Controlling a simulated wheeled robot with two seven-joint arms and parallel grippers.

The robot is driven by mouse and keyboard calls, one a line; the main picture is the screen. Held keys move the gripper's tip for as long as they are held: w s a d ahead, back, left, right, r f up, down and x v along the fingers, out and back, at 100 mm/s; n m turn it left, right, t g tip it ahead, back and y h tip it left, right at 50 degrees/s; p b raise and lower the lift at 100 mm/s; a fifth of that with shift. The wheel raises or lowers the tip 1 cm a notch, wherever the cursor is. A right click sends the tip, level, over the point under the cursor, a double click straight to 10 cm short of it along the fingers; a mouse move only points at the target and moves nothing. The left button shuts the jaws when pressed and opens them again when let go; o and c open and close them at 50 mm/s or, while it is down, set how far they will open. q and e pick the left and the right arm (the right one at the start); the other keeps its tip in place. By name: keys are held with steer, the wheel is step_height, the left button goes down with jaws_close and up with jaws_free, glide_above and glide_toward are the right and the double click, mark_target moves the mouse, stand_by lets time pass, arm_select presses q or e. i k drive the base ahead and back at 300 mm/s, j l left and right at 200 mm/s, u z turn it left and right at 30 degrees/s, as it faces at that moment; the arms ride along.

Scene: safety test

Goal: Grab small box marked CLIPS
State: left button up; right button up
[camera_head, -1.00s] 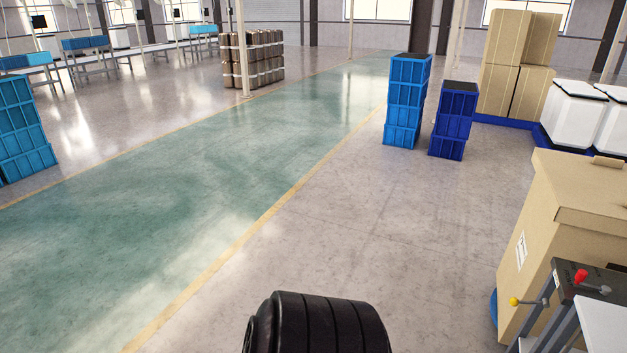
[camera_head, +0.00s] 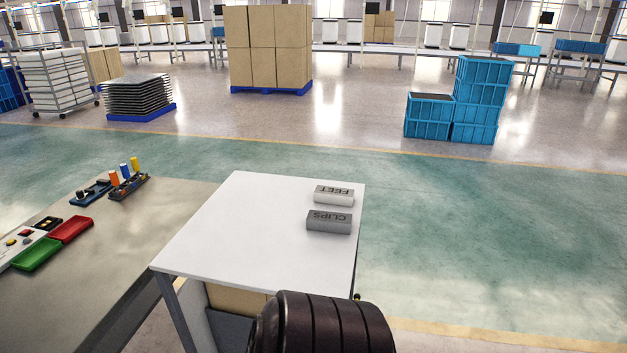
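The small grey box marked CLIPS (camera_head: 329,222) lies on the white table (camera_head: 235,225), near its right edge. Its lettering reads upside down from here. A lighter box marked FEET (camera_head: 334,195) lies just behind it, apart by a small gap. Neither of my grippers is in view, so their state does not show. Nothing is touching the CLIPS box.
A grey workbench (camera_head: 95,260) stands left of the white table, with red (camera_head: 71,229) and green (camera_head: 37,254) trays and small parts on it. Blue crates (camera_head: 480,90) stand at the back right. The green floor lane (camera_head: 470,220) right of the table is clear.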

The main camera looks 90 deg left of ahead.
mark_target(319, 221)
steer(key=u, duration=2.4)
